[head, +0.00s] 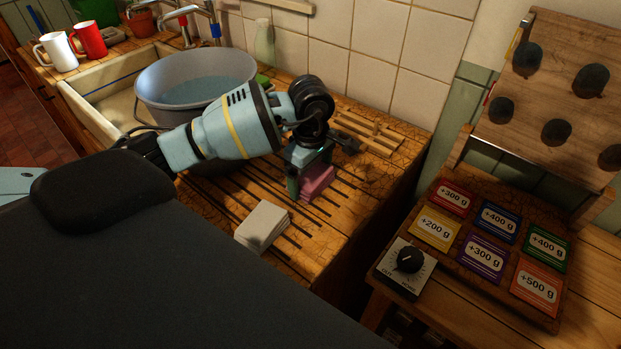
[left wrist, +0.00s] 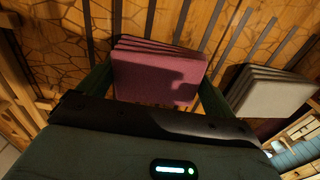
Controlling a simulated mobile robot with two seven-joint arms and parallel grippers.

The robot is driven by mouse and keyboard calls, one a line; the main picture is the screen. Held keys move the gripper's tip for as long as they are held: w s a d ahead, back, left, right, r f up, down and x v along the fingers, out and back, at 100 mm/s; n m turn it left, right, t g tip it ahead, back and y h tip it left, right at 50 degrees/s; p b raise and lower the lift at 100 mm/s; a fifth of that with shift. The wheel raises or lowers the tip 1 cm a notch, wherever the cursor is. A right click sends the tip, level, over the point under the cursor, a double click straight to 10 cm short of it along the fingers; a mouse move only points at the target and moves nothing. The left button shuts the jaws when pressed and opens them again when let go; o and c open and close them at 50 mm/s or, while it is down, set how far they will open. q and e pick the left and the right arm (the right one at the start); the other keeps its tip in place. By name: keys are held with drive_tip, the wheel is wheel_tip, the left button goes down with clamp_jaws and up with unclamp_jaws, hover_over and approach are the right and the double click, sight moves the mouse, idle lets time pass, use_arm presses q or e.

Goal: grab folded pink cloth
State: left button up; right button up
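The folded pink cloth (head: 317,183) is a small layered stack on the slatted wooden drainboard (head: 335,233). In the left wrist view the pink cloth (left wrist: 158,72) lies between my left gripper's two green fingers. My left gripper (head: 308,180) points down over it, with one finger along each side. The fingers are wide apart and look very close to the cloth's sides; whether they press on it I cannot tell. The cloth seems to rest on the wood. My right gripper is not in view.
A folded white cloth (head: 262,226) lies nearby, left of the pink one in the head view. A grey water bucket (head: 150,100) stands at the sink behind my left arm. A wooden rack (head: 370,135) lies near the tiled wall. A weight-label board (head: 500,212) is at right.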

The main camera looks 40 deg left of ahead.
sight(311, 174)
use_arm(q)
drive_tip(key=c, duration=0.4)
drive_tip(key=shift+r, duration=0.1)
drive_tip(key=shift+c, duration=0.2)
wheel_tip(311, 174, up, 10)
drive_tip(key=shift+f, duration=0.1)
